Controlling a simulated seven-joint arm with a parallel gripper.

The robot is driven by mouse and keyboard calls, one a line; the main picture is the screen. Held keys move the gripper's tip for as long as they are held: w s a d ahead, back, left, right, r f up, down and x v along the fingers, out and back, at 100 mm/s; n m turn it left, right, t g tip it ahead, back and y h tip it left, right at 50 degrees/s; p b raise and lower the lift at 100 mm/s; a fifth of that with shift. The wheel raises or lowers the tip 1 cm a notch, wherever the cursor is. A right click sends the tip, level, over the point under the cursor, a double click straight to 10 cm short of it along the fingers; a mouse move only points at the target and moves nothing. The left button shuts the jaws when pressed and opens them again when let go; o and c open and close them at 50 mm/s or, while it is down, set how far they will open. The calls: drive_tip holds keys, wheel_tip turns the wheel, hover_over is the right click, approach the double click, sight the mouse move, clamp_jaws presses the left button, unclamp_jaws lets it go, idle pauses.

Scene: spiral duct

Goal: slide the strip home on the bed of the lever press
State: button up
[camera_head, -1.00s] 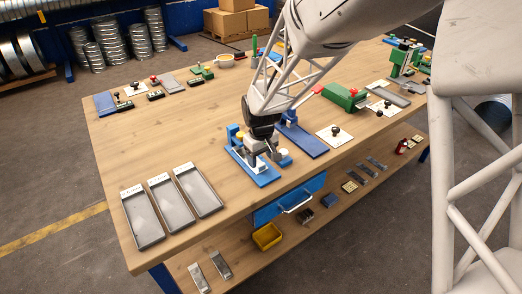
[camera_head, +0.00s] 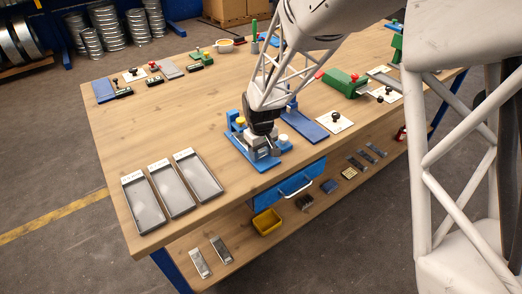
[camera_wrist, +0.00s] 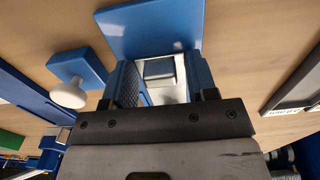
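The blue lever press (camera_head: 262,165) stands near the bench's front edge in the head view, with a yellow knob (camera_head: 240,121) behind it. My gripper (camera_head: 264,148) is low over its bed and hides part of it. In the wrist view my gripper (camera_wrist: 158,95) has its dark finger mounts wide apart, with blue textured blocks inside them. A silvery piece, seemingly the strip (camera_wrist: 160,70), lies between these blocks. Whether they press on it cannot be told. The blue press base (camera_wrist: 150,25) extends beyond it. A white knob (camera_wrist: 68,94) on a blue block is to the left.
Several grey trays (camera_head: 147,205) lie left of the press. To its right are a blue plate (camera_head: 305,125) and a white plate with a black knob (camera_head: 334,121). A drawer with a handle (camera_head: 296,187) is below the bench's front edge. Bare wood lies behind the press.

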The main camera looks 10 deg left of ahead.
sight(271, 166)
drive_tip(key=c, duration=0.4)
drive_tip(key=shift+d, duration=0.1)
drive_tip(key=shift+s, duration=0.1)
drive_tip(key=shift+s+d+r, duration=0.15)
drive_tip(key=shift+s+d, duration=1.65)
drive_tip(key=shift+d, duration=0.05)
drive_tip(key=shift+r, duration=0.1)
drive_tip(key=shift+r, duration=3.4)
